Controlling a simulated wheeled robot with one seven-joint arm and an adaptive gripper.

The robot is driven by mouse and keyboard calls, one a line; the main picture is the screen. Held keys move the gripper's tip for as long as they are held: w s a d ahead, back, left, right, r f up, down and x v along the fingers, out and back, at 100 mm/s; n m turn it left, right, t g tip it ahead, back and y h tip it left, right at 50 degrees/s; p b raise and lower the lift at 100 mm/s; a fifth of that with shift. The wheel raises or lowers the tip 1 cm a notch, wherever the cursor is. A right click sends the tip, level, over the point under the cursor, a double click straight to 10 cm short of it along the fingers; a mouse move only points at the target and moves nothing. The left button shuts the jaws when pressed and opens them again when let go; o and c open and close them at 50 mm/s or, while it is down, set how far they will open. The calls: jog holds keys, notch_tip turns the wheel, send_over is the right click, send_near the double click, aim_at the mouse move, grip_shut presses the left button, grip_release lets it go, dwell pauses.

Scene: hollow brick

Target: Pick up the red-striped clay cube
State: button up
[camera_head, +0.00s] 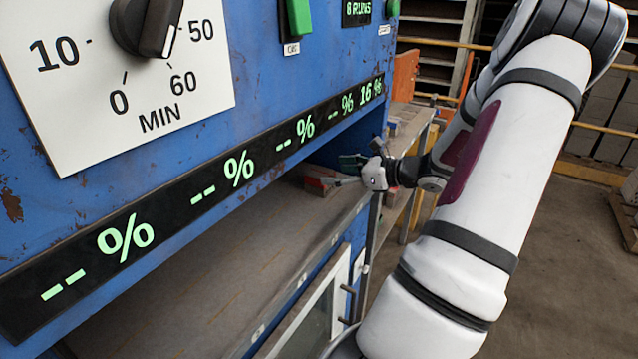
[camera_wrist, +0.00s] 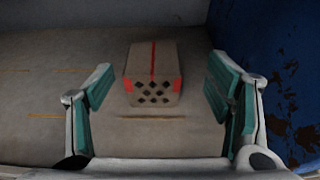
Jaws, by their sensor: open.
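The red-striped clay cube (camera_wrist: 153,74) sits on the shelf surface in the wrist view. It is grey-brown, with a red stripe along its top, red marks at its front corners and a grid of dark holes in its front face. My gripper (camera_wrist: 161,88) is open, its teal-padded fingers spread left and right of the cube with gaps on both sides. Nothing is between the pads in contact. In the head view my gripper (camera_head: 348,170) reaches into the slot under the blue panel, and the cube (camera_head: 316,186) shows beside it, partly hidden.
The shelf (camera_head: 225,275) runs under the blue machine panel (camera_head: 255,85), which overhangs it. A blue wall (camera_wrist: 285,60) stands close to the right finger in the wrist view. The shelf left of the cube is clear. A workbench (camera_head: 412,120) stands beyond.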

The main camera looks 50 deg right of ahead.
aim_at(328, 174)
jog(key=shift+a+b+x, duration=0.15)
jog(key=shift+b+x, duration=0.05)
jog(key=shift+x, duration=1.15)
jog(key=shift+a+b+x, duration=0.2)
jog(key=shift+x, duration=1.15)
jog(key=shift+s+f, duration=0.1)
jog(key=c, duration=1.2)
